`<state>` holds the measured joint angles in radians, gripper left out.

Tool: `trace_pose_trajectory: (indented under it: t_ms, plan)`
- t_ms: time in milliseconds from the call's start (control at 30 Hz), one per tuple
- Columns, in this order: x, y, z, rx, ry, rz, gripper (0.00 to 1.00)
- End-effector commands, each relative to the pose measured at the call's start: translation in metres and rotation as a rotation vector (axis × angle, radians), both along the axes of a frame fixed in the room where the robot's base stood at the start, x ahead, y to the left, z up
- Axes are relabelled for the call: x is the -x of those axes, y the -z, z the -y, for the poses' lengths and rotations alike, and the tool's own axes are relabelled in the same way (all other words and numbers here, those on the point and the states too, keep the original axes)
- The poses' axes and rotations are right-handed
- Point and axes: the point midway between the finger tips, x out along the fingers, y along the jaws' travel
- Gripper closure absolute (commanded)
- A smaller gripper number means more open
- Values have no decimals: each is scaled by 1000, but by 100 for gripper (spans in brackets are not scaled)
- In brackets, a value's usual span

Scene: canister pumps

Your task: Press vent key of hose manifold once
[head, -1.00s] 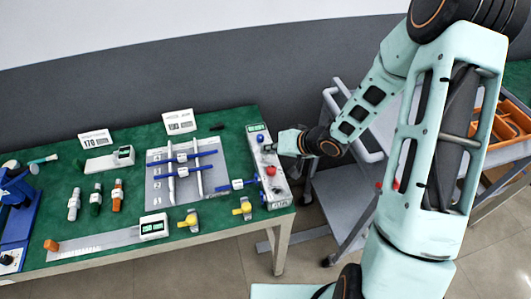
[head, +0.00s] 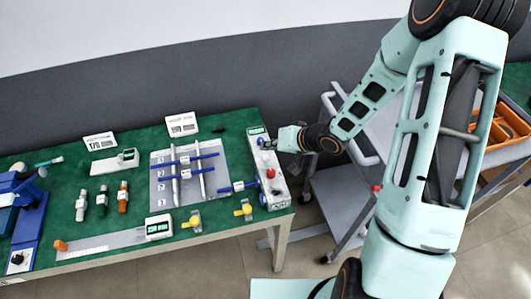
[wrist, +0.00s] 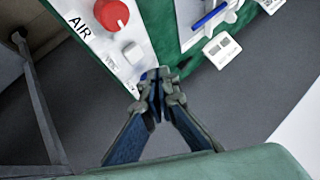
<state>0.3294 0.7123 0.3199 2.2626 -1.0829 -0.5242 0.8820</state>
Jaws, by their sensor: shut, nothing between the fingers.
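The hose manifold (head: 265,163) is a long pale box at the right end of the green table, with a small display at its far end. Its red knob (wrist: 110,14) and the word AIR show in the wrist view. A small white key (wrist: 133,52) with a tiny label, too blurred to read surely, lies beside the knob. My gripper (wrist: 156,77) is shut and empty, its tips over the manifold's edge by a blue part, a little past the white key. I cannot tell whether the tips touch anything.
A grey plate with blue clamps (head: 187,172) lies left of the manifold. A blue valve (head: 238,186) and yellow valves (head: 243,207) sit near it. A grey cart (head: 335,205) stands right of the table, under my arm. White label cards stand at the back.

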Motion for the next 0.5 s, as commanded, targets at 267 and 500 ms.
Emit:
trace_pose_trajectory:
  t_ms: [267,500]
  plan:
    - [0,-31,0,0,0,0,100]
    - [0,-31,0,0,0,0,100]
